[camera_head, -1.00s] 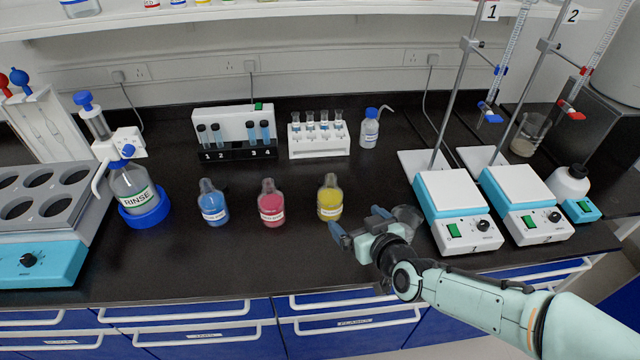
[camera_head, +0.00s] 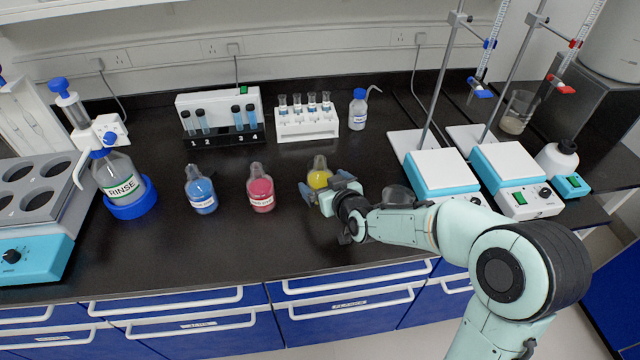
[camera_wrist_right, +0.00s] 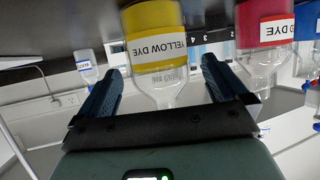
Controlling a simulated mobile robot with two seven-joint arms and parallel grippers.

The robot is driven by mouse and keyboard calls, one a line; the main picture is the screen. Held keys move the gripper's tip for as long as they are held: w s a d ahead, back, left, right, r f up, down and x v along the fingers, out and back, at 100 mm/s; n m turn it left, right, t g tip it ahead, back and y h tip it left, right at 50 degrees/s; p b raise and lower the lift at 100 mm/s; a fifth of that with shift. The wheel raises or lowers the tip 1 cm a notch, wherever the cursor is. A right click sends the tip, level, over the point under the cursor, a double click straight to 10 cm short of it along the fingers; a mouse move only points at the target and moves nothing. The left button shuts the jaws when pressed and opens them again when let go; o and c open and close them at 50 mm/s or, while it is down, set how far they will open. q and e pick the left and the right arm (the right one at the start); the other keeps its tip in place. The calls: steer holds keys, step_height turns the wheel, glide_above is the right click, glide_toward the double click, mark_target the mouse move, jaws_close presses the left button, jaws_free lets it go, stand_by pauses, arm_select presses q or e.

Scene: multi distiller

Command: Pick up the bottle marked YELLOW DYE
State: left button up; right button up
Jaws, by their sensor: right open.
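The bottle marked YELLOW DYE (camera_head: 319,174) stands on the black bench, to the right of the other dye bottles. It is clear, with yellow liquid inside. Its lower part is hidden by my right gripper (camera_head: 326,192) in the head view. In the right wrist view the bottle (camera_wrist_right: 160,50) appears upside down, its label readable and its neck between the fingers of my right gripper (camera_wrist_right: 163,90). The fingers are open, one on each side, with gaps between them and the neck. My left gripper is not in view.
A red dye bottle (camera_head: 261,188) stands close left of the gripper, and a blue one (camera_head: 200,190) farther left. Behind are a white tube rack (camera_head: 307,125) and a wash bottle (camera_head: 357,110). A stirrer (camera_head: 442,174) stands to the right. The front bench strip is clear.

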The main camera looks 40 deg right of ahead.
steer(key=shift+w+d+f, duration=0.15)
steer(key=shift+w+f, duration=0.1)
steer(key=shift+w, duration=0.4)
steer(key=c, duration=1.4)
steer(key=shift+r, duration=0.15)
steer(key=shift+c, duration=0.2)
